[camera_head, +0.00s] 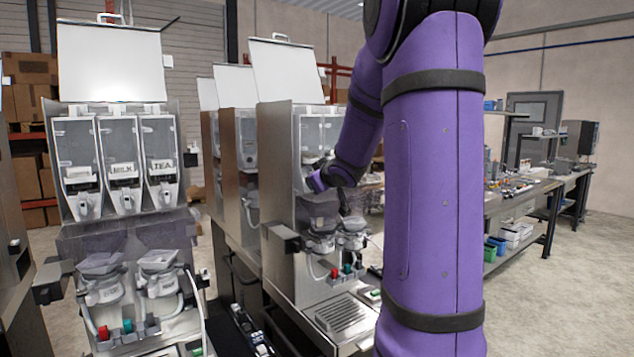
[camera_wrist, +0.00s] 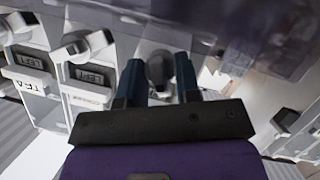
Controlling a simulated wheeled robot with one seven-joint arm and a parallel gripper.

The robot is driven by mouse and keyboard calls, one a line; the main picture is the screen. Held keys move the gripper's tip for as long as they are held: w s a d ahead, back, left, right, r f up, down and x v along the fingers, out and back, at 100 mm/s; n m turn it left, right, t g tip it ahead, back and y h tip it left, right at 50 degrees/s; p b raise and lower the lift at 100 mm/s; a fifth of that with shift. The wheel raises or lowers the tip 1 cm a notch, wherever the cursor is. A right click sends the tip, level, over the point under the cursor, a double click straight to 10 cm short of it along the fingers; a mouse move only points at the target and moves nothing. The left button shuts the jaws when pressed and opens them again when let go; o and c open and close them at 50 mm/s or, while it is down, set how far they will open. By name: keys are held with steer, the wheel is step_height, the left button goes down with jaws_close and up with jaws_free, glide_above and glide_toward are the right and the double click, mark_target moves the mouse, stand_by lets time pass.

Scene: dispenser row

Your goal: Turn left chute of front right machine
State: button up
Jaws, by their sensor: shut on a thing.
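The front right machine (camera_head: 277,150) is a steel dispenser with a raised white lid, partly hidden behind my purple arm. In the wrist view, its canister fronts appear upside down, with labels, one reading TEA. My gripper (camera_wrist: 158,66) has its two dark blue fingers on either side of a dark grey chute (camera_wrist: 158,74), shut on it. This chute is the rightmost of three in that rotated view. The other two chutes, the middle one (camera_wrist: 84,46) and the far one (camera_wrist: 15,27), are pale and free. In the head view, the fingers and held chute are too small to make out.
Another dispenser (camera_head: 111,150) with MILK and TEA canisters stands at the left. More machines (camera_head: 237,165) stand behind the front right one. Mixing bowls (camera_head: 352,238) and a drip tray (camera_head: 341,314) sit below the canisters. A long workbench (camera_head: 520,192) stands at the right, with open floor before it.

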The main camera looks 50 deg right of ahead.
steer(key=shift+d+m+y, duration=0.1)
steer(key=shift+m+y, duration=0.9)
steer(key=shift+m, duration=0.5)
steer(key=o, duration=0.6)
steer(key=shift+r, duration=0.1)
steer(key=v, duration=1)
steer(key=shift+s, duration=0.5)
